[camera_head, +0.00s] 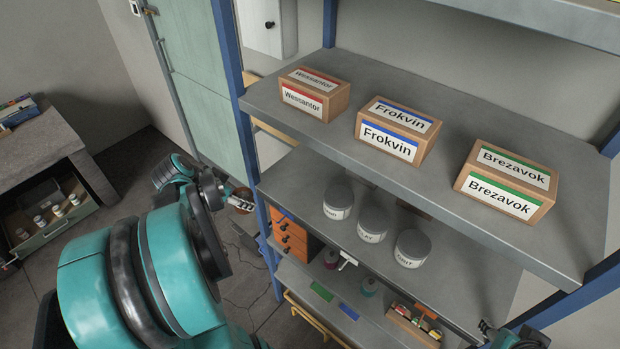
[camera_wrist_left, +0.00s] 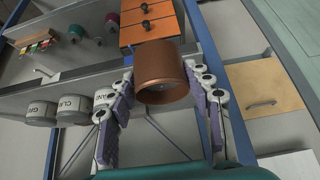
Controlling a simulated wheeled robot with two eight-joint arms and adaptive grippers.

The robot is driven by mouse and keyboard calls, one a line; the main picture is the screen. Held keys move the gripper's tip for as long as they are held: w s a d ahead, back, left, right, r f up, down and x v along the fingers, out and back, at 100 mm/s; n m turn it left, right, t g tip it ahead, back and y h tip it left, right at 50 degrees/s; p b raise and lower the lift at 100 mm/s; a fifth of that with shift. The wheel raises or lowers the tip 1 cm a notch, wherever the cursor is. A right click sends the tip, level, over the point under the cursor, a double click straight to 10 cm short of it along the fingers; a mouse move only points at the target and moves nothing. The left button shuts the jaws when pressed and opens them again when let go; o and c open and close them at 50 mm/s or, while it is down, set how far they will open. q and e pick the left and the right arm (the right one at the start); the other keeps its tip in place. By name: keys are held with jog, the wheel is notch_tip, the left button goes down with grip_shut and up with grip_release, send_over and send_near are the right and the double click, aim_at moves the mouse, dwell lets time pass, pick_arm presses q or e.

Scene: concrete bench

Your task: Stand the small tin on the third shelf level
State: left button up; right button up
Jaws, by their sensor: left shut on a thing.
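The small tin is a copper-brown cylinder (camera_wrist_left: 162,72) gripped between the purple finger pads of my left gripper (camera_wrist_left: 162,95) in the left wrist view. In the head view my left gripper (camera_head: 241,202) is left of the shelf unit's blue front post, with the tin (camera_head: 243,194) partly hidden at its fingers. It is off the shelves. The shelf unit has a board with three boxes (camera_head: 400,190), a board below with grey-lidded jars (camera_head: 320,165), and a lower board (camera_head: 385,290). Part of my right arm (camera_head: 510,338) shows at the bottom right; its fingers are unclear.
Boxes labelled Wessantor (camera_head: 315,92), Frokvin (camera_head: 397,130) and Brezavok (camera_head: 507,182) stand on the upper board. Three jars (camera_head: 372,222) stand below. An orange drawer unit (camera_head: 290,236) is close to the blue post (camera_head: 236,90). A green cabinet (camera_head: 195,75) stands behind.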

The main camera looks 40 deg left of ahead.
pick_arm(q)
jog(key=w, duration=0.6)
jog(key=w+d+f, duration=0.1)
jog(key=w, duration=0.5)
jog(key=w+f+p, duration=0.1)
jog(key=w, duration=0.5)
jog(key=shift+w+d, duration=0.25)
jog(key=shift+s+f, duration=0.1)
jog(key=shift+f, duration=0.55)
notch_tip(320, 180, down, 3)
jog(key=shift+f, duration=0.2)
jog(key=shift+w+f, duration=0.25)
